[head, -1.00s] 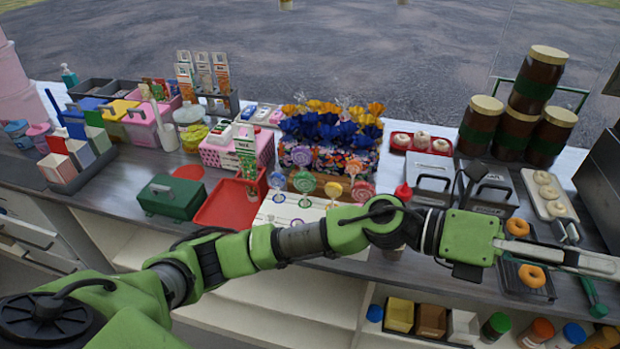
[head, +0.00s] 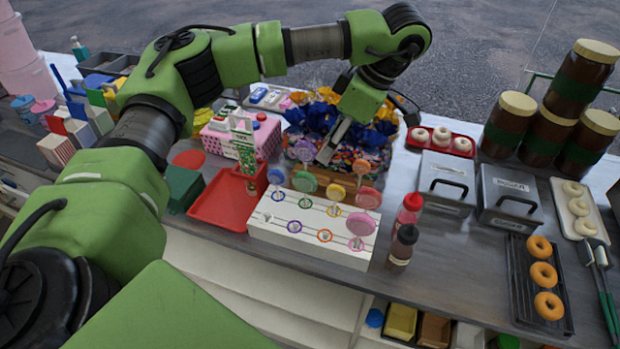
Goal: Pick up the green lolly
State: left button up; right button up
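The green lolly (head: 305,182) is a round disc on a stick. It stands upright among other lollies at the back of a white lolly stand (head: 345,252), which has coloured rings along its top. My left gripper (head: 326,156) points down from above, just behind and slightly right of the green lolly in the picture, and appears apart from it. Its grey fingers overlap the sweets display, and I cannot tell whether they are open or shut. My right gripper is not in view.
Close by stand an orange lolly (head: 336,192), a large pink lolly (head: 361,224) and a purple lolly (head: 304,150). A red tray (head: 215,212) lies left of the stand. A red-capped bottle (head: 411,205) and a dark-capped bottle (head: 402,246) stand right of it.

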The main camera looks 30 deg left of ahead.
aim_at(308, 174)
pick_arm(q)
jog(key=x, duration=0.6)
jog(key=shift+s, duration=0.25)
jog(key=shift+a+f, duration=0.15)
jog(key=shift+f, duration=0.2)
jog(key=shift+s+a+f, duration=0.2)
jog(key=shift+a+f, duration=0.2)
jog(key=shift+f, duration=0.25)
jog(key=p+x, duration=0.1)
jog(key=x, duration=0.2)
jog(key=shift+w+a+p, duration=0.15)
jog(key=shift+a+p, duration=0.1)
jog(key=shift+p, duration=0.05)
jog(key=shift+f, duration=0.25)
grip_shut()
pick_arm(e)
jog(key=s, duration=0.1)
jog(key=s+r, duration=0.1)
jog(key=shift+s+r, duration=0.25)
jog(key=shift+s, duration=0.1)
